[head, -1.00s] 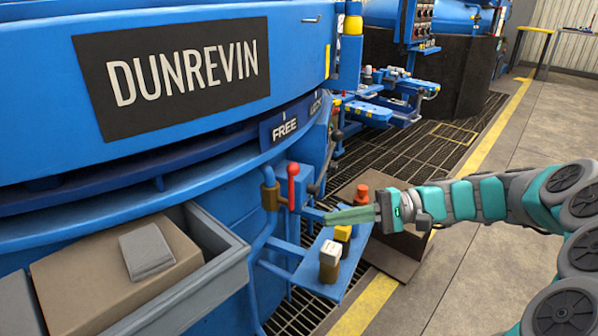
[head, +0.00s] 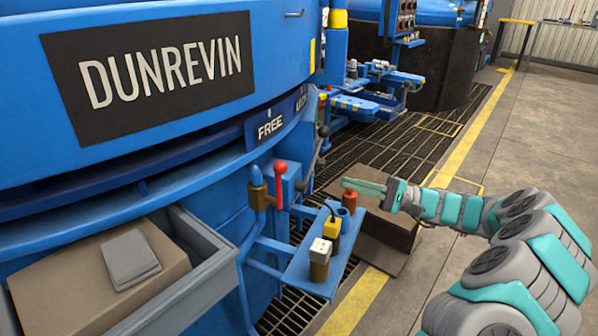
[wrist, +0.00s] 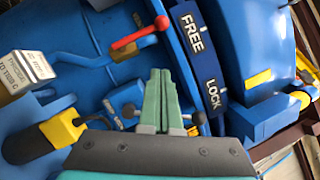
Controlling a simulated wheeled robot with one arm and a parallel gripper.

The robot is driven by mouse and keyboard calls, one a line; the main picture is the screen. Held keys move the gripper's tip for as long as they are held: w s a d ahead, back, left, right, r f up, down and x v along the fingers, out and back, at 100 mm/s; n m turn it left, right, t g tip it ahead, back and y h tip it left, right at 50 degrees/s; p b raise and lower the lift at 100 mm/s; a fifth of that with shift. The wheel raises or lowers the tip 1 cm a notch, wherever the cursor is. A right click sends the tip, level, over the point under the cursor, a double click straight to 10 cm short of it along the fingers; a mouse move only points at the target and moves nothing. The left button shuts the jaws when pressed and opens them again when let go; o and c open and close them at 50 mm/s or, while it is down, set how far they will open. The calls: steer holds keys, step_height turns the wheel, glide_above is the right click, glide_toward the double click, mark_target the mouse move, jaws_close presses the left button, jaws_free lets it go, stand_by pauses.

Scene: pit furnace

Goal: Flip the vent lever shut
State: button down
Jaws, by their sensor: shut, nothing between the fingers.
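A red lever with a ball knob (head: 280,185) stands upright beside a brass fitting on a blue pipe (head: 257,188), below the FREE plate. No label names it as the vent lever. In the wrist view the red lever (wrist: 138,37) sticks out from the brass fitting (wrist: 125,52), ahead of my fingers and slightly left. My gripper (head: 345,183) is shut and empty, pointing left above the far end of a small blue shelf. It shows as two green fingers pressed together in the wrist view (wrist: 163,73). It is clear of the red lever.
The blue shelf (head: 300,268) carries a white-topped block (head: 320,255), a yellow block (head: 331,228) and a red-orange knob (head: 349,198). Black-knobbed levers (head: 323,132) stand behind the red lever. A grey bin (head: 215,250) holds a box at left. Floor at right is open.

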steer(key=shift+a, duration=0.1)
steer(key=s+r+p+x, duration=0.1)
steer(key=s+p+x, duration=0.1)
steer(key=x, duration=1)
steer(key=shift+s+a+r, duration=0.15)
steer(key=shift+s+a, duration=0.2)
